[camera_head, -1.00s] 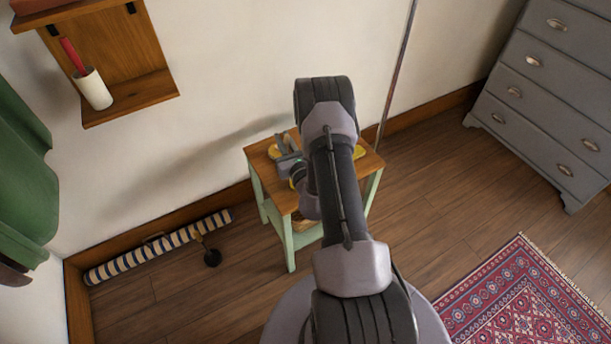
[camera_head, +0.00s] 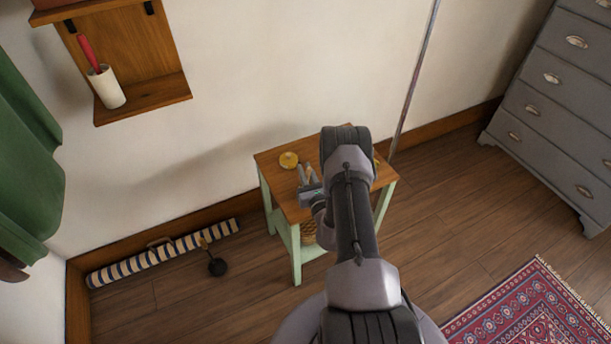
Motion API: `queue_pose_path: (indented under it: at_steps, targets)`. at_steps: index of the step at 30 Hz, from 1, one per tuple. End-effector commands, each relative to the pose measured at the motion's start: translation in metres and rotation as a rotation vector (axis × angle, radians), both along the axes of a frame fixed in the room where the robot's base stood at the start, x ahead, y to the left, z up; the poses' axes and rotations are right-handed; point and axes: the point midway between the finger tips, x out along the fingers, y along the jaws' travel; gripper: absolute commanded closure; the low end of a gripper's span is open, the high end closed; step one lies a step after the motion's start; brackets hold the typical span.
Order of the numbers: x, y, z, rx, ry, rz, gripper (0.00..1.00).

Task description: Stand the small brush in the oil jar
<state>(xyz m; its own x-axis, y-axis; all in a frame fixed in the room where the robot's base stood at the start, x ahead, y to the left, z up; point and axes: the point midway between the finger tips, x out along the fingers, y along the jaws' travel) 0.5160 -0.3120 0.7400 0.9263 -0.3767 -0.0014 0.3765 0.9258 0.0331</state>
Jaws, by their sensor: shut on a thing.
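My gripper (camera_head: 304,174) is over the left part of the small side table, its fingers pointing up the picture. It is shut on a thin tan thing (camera_head: 309,171), which looks like the small brush; the fingers hide most of it. I cannot tell the height of the gripper above the table.
A wall shelf (camera_head: 150,97) holds a white cup (camera_head: 108,88) with a red-handled thing. A striped roll (camera_head: 130,266) lies by the wall.

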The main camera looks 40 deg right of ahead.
Motion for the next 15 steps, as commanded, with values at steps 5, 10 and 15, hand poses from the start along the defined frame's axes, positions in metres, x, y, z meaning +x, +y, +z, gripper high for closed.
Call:
queue_pose_path:
  at_steps: [5, 10, 15]
  targets:
    - [0.000, 0.000, 0.003, -0.002, -0.001, 0.000, 1.00]
    - [0.000, 0.000, -0.003, -0.001, -0.001, 0.000, 1.00]
    - [0.000, 0.000, -0.008, -0.001, -0.001, 0.000, 1.00]
